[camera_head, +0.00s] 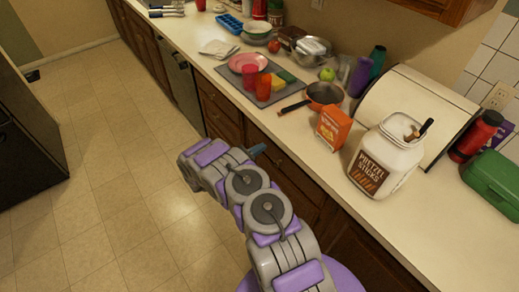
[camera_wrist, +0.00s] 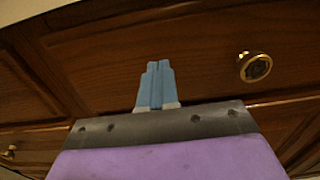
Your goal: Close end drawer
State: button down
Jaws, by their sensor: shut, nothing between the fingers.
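Wooden drawer fronts run along the counter under its edge. One drawer front (camera_head: 292,172) is beside my gripper in the head view. Another drawer front (camera_head: 218,98) is farther along to the left. In the wrist view a wide wooden drawer front (camera_wrist: 205,60) fills the upper part, with a round brass knob (camera_wrist: 254,67) right of my fingers. My gripper (camera_wrist: 158,66) is shut and empty, its blue fingers pointing at this front. It also shows in the head view (camera_head: 258,150). I cannot tell whether the fingertips touch the wood, or how far any drawer stands out.
The counter above holds an orange box (camera_head: 333,128), a pretzel jar (camera_head: 386,158), a pan (camera_head: 324,93) and red cups (camera_head: 263,86). A dishwasher (camera_head: 180,80) is farther left. The tiled floor (camera_head: 110,180) left of my arm is clear.

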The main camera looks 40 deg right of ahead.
jog(key=shift+s+d, duration=0.1)
jog(key=shift+d, duration=0.3)
jog(key=shift+a, duration=0.1)
jog(key=a+p, duration=0.2)
jog(key=a, duration=1.1)
jog(key=shift+a+p, duration=0.3)
jog(key=shift+a, duration=0.1)
jog(key=shift+s+f, duration=0.1)
jog(key=shift+f, duration=0.05)
